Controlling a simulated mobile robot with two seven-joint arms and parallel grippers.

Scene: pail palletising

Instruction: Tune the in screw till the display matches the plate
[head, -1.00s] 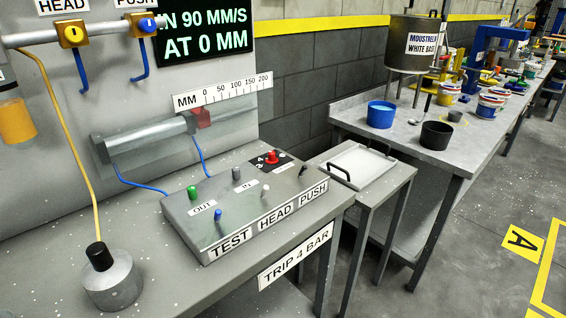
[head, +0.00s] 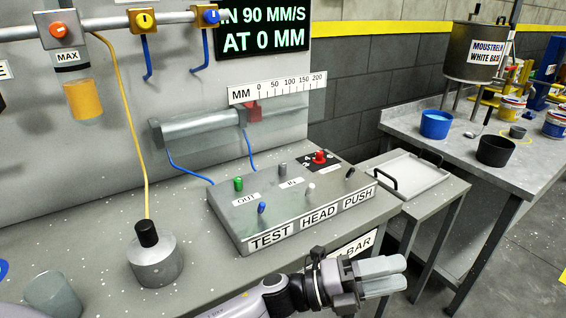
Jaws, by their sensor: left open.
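The dark display (head: 262,28) at the top reads IN 90 MM/S AT 0 MM in green; its left edge is partly covered by a blue knob. The grey control box (head: 250,222) on the bench is marked TEST, HEAD, PUSH. A grey knob (head: 282,169), seemingly the in screw, stands behind the IN label; a green knob (head: 238,185) stands behind the OUT label. No plate with a target value can be made out. My left gripper (head: 403,274) is open and empty in front of the box's right part, apart from the knobs. My right gripper is not in view.
A red knob (head: 319,156) and small levers share the box top. A scale (head: 280,88) and cylinder (head: 200,128) are behind. A grey weight (head: 155,262) with a black top stands left. A tray (head: 408,177) and a bench with pails (head: 436,125) stand right.

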